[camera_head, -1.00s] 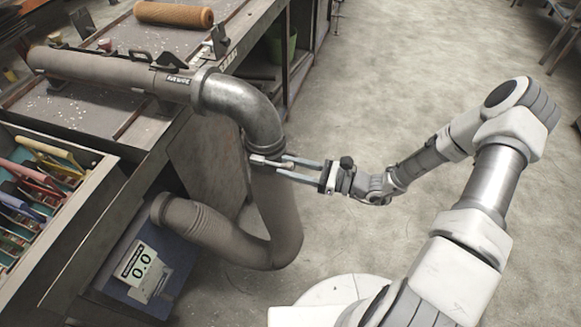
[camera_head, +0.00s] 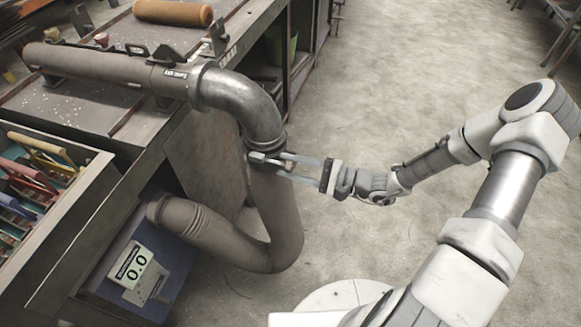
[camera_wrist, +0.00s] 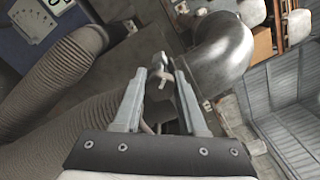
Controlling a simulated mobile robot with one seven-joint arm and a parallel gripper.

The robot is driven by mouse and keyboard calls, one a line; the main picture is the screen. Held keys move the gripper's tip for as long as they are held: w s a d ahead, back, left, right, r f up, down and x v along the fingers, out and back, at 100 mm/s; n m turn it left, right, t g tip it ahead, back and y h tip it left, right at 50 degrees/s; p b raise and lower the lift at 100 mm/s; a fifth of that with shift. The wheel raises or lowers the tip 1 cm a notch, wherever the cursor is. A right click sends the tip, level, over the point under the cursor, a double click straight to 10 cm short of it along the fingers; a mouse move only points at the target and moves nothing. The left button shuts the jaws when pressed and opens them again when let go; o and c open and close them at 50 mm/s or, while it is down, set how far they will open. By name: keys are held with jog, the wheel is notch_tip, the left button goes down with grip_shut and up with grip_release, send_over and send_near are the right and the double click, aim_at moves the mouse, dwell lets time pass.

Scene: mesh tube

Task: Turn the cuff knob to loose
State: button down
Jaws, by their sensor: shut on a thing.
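The cuff (camera_head: 262,143) is a metal band where the shiny pipe elbow (camera_head: 245,98) meets the grey flexible tube (camera_head: 277,205). A small cuff knob (camera_wrist: 162,83) shows between my fingers in the wrist view. My gripper (camera_head: 277,164) reaches in from the right at the cuff, and its fingertips show close in the wrist view (camera_wrist: 161,76). It is shut on the small knob. The fingers hide part of the knob, and I cannot read any loose or tight mark on it.
A workbench at left carries a grey pipe (camera_head: 95,70) and an orange-brown roll (camera_head: 172,13). An open drawer (camera_head: 85,185) holds several coloured tools.

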jog(key=n+b, duration=0.1)
jog(key=n, duration=0.1)
jog(key=n+b, duration=0.1)
jog(key=n, duration=0.2)
jog(key=shift+f+n+b, duration=0.2)
jog(key=shift+n+b, duration=1.35)
jog(key=shift+n, duration=0.95)
jog(key=shift+c, duration=2.3)
grip_release()
jog(key=v, duration=1.7)
jog(key=shift+d+p, duration=0.2)
jog(key=shift+p, duration=0.25)
jog(key=shift+s+r, duration=0.1)
jog(key=shift+s, duration=0.05)
